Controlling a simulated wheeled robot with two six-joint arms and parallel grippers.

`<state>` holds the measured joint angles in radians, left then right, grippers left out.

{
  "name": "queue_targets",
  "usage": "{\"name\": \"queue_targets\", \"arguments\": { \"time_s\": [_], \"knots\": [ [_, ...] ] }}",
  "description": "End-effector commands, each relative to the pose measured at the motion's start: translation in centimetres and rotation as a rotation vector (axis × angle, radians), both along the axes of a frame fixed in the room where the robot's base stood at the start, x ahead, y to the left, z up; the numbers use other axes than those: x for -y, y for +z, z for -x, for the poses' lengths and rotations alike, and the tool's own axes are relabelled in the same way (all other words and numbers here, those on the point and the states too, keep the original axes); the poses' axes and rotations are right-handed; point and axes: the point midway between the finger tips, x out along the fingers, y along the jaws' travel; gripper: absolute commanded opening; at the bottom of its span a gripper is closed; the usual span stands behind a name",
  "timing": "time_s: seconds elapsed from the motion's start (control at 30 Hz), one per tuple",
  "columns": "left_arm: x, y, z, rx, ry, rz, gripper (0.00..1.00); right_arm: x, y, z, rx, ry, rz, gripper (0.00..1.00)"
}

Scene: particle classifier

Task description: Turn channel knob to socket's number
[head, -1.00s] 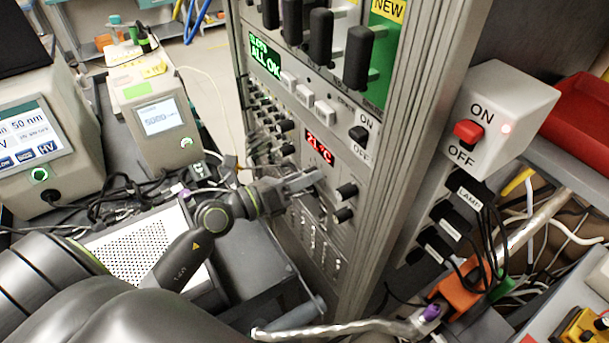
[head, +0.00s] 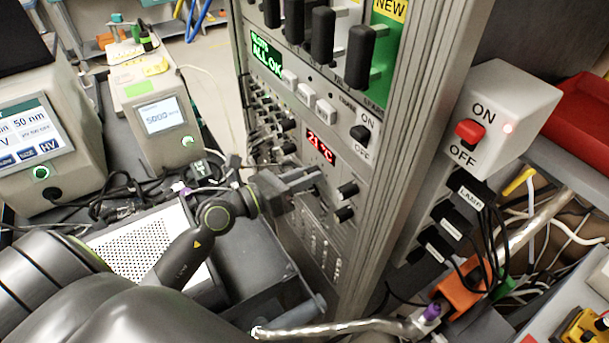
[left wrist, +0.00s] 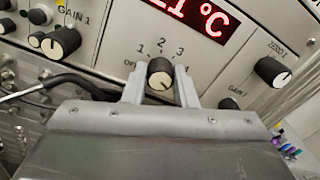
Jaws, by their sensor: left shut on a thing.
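The channel knob (left wrist: 160,74) is black with a pale face, on the grey rack panel, with OFF, 1, 2 and 3 printed around it. My left gripper (left wrist: 160,84) has one finger on each side of this knob and is shut on it. In the head view my left gripper (head: 312,178) reaches the panel below the red temperature display and mostly hides the knob. I cannot tell for sure which number the knob's mark points to. No numbered socket can be made out. My right gripper is not in view.
The red display (left wrist: 196,20) sits just above the knob. A black cable (left wrist: 75,82) runs close to the left finger. An ON/OFF box (head: 500,115) stands right of the rack.

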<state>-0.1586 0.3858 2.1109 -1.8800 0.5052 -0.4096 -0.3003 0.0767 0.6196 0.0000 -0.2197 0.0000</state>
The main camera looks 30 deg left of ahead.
Motion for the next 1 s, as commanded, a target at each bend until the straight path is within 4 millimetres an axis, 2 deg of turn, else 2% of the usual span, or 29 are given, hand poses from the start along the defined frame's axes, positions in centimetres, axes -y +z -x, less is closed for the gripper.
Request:
{"name": "queue_targets", "arguments": {
  "time_s": [0.1,0.13,0.3,0.77,1.0],
  "knots": [
    [0.0,0.0,0.0,0.002,0.000,-0.002,0.02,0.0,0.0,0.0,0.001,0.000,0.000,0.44],
    [0.0,0.0,0.0,0.002,0.000,-0.002,0.28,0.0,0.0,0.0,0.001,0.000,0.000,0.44],
    [0.0,0.0,0.0,0.002,0.000,-0.001,0.47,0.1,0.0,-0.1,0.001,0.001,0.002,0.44],
    [-0.2,-0.1,0.2,-0.001,0.001,-0.001,0.47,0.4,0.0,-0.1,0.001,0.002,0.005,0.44],
    [-1.6,-0.2,2.8,-0.004,-0.001,-0.005,0.47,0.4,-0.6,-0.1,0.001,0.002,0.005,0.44]
  ]
}}
